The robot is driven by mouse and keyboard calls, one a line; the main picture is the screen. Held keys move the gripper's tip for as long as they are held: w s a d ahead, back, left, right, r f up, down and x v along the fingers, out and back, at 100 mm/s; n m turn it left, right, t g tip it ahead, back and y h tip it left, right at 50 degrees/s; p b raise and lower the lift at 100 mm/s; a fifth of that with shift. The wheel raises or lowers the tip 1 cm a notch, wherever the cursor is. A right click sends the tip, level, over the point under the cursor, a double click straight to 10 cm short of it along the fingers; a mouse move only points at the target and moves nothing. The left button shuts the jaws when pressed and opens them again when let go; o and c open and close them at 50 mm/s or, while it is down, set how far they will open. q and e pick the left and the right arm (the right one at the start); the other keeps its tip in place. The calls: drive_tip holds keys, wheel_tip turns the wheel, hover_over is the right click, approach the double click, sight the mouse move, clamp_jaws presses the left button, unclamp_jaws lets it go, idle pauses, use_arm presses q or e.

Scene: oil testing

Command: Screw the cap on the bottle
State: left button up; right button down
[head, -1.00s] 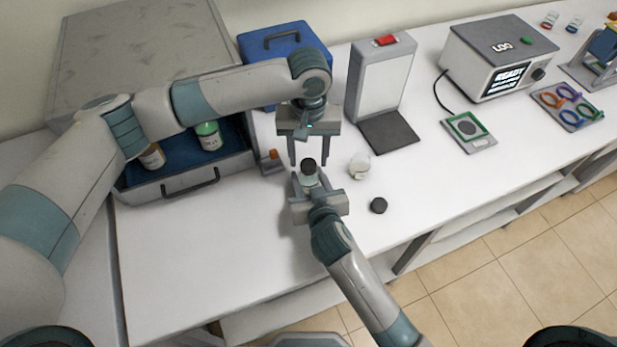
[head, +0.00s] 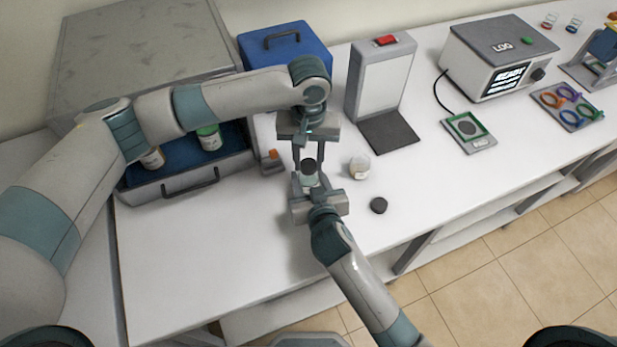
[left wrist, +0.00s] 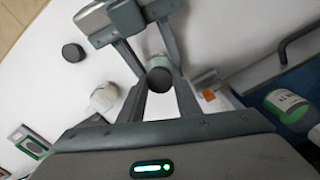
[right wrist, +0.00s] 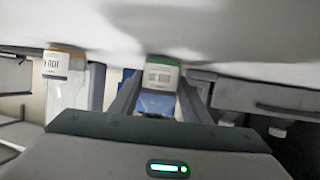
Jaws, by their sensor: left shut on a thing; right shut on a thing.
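The bottle (head: 309,181) stands upright in my right gripper (head: 314,190), which is shut on it. In the right wrist view the bottle (right wrist: 160,76) has a pale label and a green band. A black cap (head: 309,165) sits at the bottle's mouth; how tightly it is seated I cannot tell. My left gripper (head: 308,160) points down from above, its fingers shut around this cap. In the left wrist view the cap (left wrist: 159,80) lies between the fingertips, with the bottle (left wrist: 155,57) beyond it.
A second bottle (head: 359,167) without a cap stands just right. A loose black cap (head: 379,205) lies nearer the front edge. A blue-lined drawer (head: 190,184) with capped bottles is at left. A grey stand (head: 383,85) and a scale (head: 468,130) are behind. The front left table is clear.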

use_arm(q)
drive_tip(key=m, duration=1)
drive_tip(key=shift+m, duration=0.4)
drive_tip(key=m, duration=1.1)
drive_tip(key=o, duration=1.2)
drive_tip(key=shift+o, duration=0.2)
wheel_tip(320, 180, up, 12)
